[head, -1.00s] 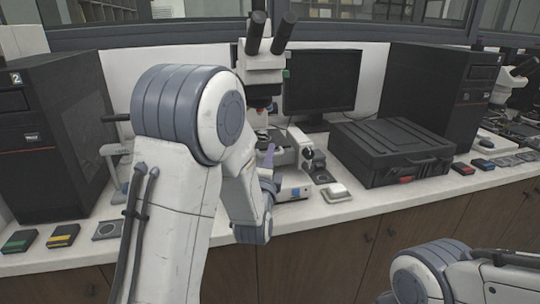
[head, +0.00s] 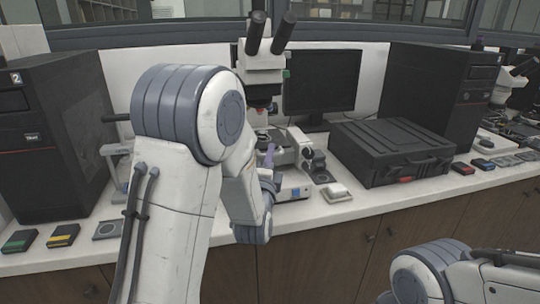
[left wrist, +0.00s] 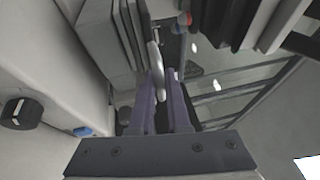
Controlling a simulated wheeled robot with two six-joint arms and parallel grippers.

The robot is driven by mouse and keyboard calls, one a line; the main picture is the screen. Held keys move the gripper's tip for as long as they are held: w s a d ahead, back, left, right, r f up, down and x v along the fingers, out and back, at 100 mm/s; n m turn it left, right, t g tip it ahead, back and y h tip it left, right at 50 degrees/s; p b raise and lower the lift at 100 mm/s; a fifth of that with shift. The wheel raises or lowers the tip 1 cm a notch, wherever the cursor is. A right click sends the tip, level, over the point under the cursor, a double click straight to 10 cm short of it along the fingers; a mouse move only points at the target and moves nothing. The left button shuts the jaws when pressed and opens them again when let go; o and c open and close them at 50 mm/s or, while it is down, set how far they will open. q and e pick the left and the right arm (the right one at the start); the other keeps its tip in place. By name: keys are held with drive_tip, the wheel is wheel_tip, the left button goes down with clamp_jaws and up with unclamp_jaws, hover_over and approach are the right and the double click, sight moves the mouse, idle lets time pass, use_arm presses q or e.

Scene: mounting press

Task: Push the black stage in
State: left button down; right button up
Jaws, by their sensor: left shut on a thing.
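The mounting press (head: 293,184) is a white bench machine below the microscope (head: 264,65), partly hidden by my left arm. In the left wrist view, these fingers (left wrist: 166,100) are closed around a slim light grey lever (left wrist: 156,58). The press's white side with a black knob (left wrist: 20,112) and a blue button (left wrist: 82,131) is to the left there. I cannot make out the black stage for certain in either view. My right gripper is out of view.
A black computer tower (head: 52,140) stands at the left. A monitor (head: 322,80) is behind. The counter's front edge is close to my left arm.

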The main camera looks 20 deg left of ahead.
use_arm(q)
drive_tip(key=shift+w+a+b, duration=0.2)
drive_tip(key=shift+w+a, duration=0.4)
drive_tip(key=shift+w, duration=0.25)
drive_tip(key=shift+w+a+b, duration=0.15)
drive_tip(key=shift+w+a, duration=0.4)
drive_tip(key=shift+w, duration=0.3)
drive_tip(key=c, duration=0.9)
unclamp_jaws()
drive_tip(key=b+v, duration=0.1)
drive_tip(key=v, duration=0.4)
drive_tip(key=b, duration=1.2)
approach(267, 147)
drive_tip(key=shift+s+f, duration=0.15)
drive_tip(key=shift+f, duration=0.1)
